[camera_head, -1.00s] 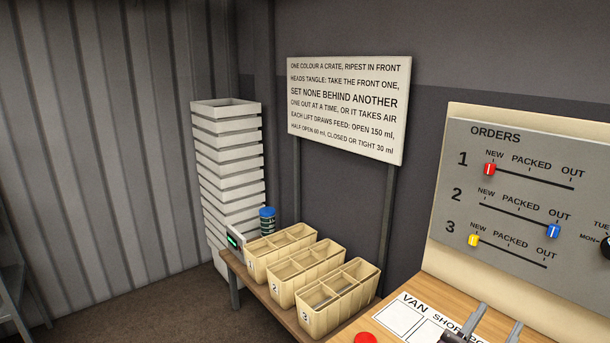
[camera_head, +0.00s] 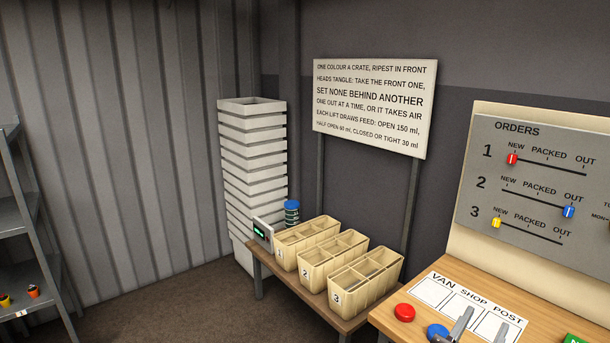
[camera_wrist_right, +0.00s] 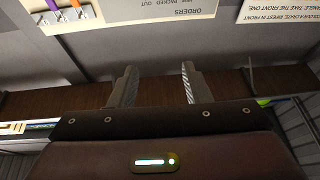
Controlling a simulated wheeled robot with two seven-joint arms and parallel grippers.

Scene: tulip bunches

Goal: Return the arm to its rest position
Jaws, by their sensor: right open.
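My right gripper (camera_head: 484,322) shows at the bottom edge of the head view, low over the wooden bench (camera_head: 553,318) and in front of the VAN, SHOP, POST card (camera_head: 430,292). Its two fingers are apart with nothing between them. In the right wrist view the gripper (camera_wrist_right: 158,80) also has its fingers spread and empty, with a dark brown surface beyond them. The rest of the right arm is hidden below the head view. My left gripper is in neither view.
The orders board (camera_head: 540,190) stands behind the bench. Red (camera_head: 404,312) and blue (camera_head: 437,331) buttons sit at its front. Three numbered crates (camera_head: 366,282) stand on a low bench, beside stacked bins (camera_head: 252,165). A grey shelf (camera_head: 25,240) is at left.

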